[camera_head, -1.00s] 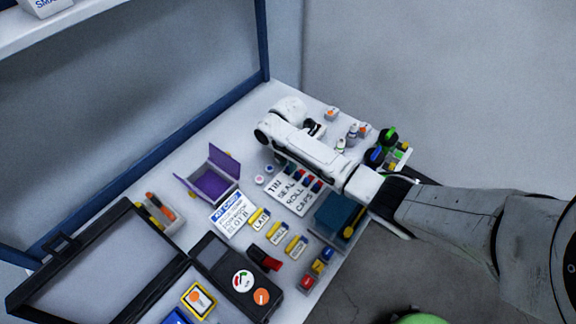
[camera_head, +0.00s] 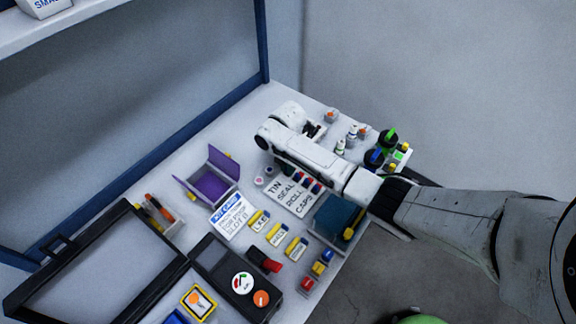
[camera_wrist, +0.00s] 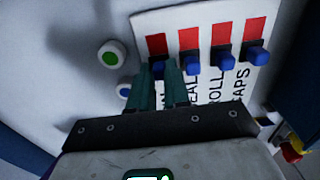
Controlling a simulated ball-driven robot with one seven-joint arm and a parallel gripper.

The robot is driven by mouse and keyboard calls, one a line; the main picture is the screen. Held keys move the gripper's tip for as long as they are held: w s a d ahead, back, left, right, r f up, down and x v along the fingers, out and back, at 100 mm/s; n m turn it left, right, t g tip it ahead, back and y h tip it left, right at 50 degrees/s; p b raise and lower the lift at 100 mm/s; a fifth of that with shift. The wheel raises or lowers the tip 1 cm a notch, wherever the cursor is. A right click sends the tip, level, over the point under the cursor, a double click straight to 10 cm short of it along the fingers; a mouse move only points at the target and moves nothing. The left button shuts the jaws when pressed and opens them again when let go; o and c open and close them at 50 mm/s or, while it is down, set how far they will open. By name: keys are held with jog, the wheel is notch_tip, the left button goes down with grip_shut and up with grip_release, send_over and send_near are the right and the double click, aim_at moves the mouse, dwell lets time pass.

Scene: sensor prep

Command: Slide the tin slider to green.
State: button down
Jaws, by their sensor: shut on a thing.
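The white slider board (camera_head: 288,204), labelled TIN, SEAL, ROLL and CAPS, lies on the bench. In the wrist view the board (camera_wrist: 212,14) has a red field beyond each dark slider with its blue knob. The tin slider (camera_wrist: 158,68) is the leftmost, with its red field showing and no green seen. My gripper (camera_wrist: 159,72) has its teal fingers shut on the tin slider's knob, one on each side. The fingers cover part of the tin label.
Two round buttons, one green (camera_wrist: 113,54) and one blue (camera_wrist: 124,88), sit left of the board. A teal box (camera_head: 338,215), a purple open box (camera_head: 208,182) and several yellow-labelled pieces stand near it. Small bottles and green-topped items stand at the right end.

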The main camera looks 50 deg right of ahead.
jog(key=shift+d, duration=1.5)
jog(key=c, duration=1.4)
grip_release()
jog(key=shift+d, duration=0.15)
jog(key=shift+o, duration=0.2)
jog(key=shift+r, duration=0.1)
notch_tip(320, 180, up, 11)
jog(key=p, duration=0.1)
jog(key=shift+f, duration=0.2)
